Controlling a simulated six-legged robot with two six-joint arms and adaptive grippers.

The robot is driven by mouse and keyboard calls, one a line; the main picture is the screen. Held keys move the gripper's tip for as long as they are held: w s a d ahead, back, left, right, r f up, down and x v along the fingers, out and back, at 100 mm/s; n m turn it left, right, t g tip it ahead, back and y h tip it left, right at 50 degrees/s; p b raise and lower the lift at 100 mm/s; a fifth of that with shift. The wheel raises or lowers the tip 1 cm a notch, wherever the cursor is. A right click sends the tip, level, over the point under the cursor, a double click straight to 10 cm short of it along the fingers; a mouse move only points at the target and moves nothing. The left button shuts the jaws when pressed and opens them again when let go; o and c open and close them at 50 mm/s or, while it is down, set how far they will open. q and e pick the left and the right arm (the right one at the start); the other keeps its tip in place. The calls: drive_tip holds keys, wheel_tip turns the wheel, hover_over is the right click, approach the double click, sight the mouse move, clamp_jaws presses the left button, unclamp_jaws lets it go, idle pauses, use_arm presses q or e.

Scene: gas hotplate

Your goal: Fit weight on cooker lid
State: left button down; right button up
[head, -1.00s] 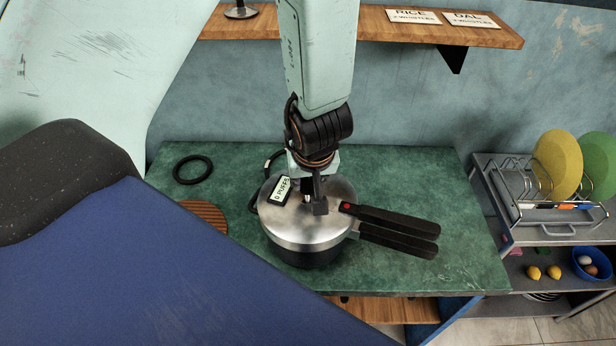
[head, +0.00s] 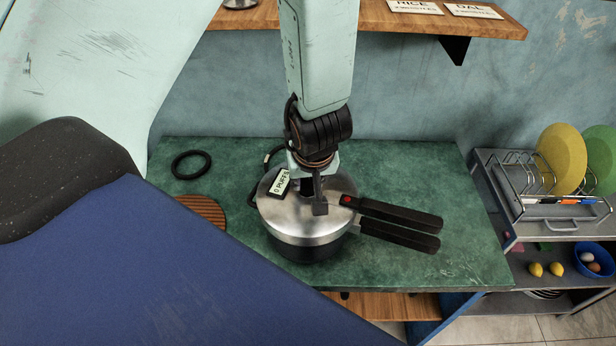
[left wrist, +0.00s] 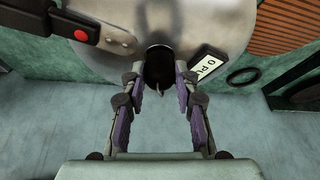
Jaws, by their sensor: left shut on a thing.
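The pressure cooker stands on the green counter with its steel lid (head: 310,222) on it; the lid also shows in the left wrist view (left wrist: 205,25). My left gripper (head: 313,201) points down over the middle of the lid. In the left wrist view its two fingers (left wrist: 160,82) are shut on the dark round weight (left wrist: 160,66). The weight is low over the lid; I cannot tell whether it touches it. In the head view the gripper mostly hides it. My right gripper is not in view.
A "0 PUFFS" tag (head: 281,183) shows at the lid's left. Two black handles (head: 400,215) stick out right. A black ring (head: 191,165) and a slatted wooden mat (head: 204,210) lie left. A dish rack (head: 560,205) stands right. The counter's right side is clear.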

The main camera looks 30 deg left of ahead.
sight(307, 180)
use_arm(q)
drive_tip(key=shift+f, duration=0.25)
drive_tip(key=c, duration=0.9)
unclamp_jaws()
drive_tip(key=shift+c, duration=0.2)
drive_tip(key=shift+r, duration=0.15)
drive_tip(key=shift+r, duration=4.95)
drive_tip(key=shift+s+f, duration=0.1)
